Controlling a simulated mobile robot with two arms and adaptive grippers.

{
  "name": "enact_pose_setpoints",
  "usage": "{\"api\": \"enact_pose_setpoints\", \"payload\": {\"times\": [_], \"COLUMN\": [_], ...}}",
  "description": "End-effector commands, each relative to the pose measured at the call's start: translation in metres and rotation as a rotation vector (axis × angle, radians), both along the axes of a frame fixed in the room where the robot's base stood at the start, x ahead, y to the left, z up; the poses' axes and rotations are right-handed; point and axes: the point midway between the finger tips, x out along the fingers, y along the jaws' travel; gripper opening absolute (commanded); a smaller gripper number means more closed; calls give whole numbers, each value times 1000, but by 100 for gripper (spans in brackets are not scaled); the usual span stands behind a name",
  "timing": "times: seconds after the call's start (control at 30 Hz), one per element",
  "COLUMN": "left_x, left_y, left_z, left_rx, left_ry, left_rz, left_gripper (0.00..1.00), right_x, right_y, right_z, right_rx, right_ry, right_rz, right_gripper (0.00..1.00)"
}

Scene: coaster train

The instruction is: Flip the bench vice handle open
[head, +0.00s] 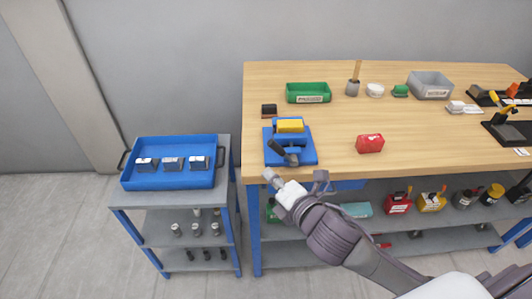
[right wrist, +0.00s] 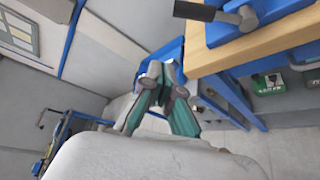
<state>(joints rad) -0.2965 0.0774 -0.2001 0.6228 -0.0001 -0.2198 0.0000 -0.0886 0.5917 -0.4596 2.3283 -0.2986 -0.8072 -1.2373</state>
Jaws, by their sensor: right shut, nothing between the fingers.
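The blue bench vice (head: 303,154) stands on the wooden workbench near its front left edge, with a yellow block (head: 290,126) at its top. Its dark handle (head: 288,156) lies low at the vice's front; in the right wrist view the dark handle (right wrist: 193,11) shows at the top edge, beside a grey metal part (right wrist: 243,18). My right gripper (head: 270,177) is shut and empty, in front of the bench edge and below the vice in the picture, apart from the handle. Its closed fingers also show in the right wrist view (right wrist: 163,75). My left gripper is out of view.
A red box (head: 370,143) sits right of the vice, and a small dark block (head: 269,110) lies behind it. A green bin (head: 308,92) is farther back. A blue tray (head: 170,180) stands on the cart at left. The bench edge (head: 400,170) is close to my right arm.

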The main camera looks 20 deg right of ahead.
Motion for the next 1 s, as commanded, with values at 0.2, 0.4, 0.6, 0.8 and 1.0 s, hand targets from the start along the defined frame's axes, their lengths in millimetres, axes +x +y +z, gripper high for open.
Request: {"api": "enact_pose_setpoints", "payload": {"times": [0.2, 0.4, 0.6, 0.8, 1.0], "left_x": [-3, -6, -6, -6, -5], "left_y": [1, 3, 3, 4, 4], "left_z": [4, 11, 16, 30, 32], "left_rx": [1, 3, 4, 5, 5], "left_ry": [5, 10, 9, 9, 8], "left_rz": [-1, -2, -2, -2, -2], "left_gripper": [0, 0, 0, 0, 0], "right_x": [20, 60, 99, 93, 93], "right_y": [3, 12, 20, -9, -16], "right_z": [-3, -13, -23, -8, -5], "right_rx": [3, 4, 5, 0, 2], "right_ry": [0, 0, 1, 2, 0], "right_rz": [-2, -3, -1, -1, 0], "right_gripper": [0, 0, 0, 0, 0]}}
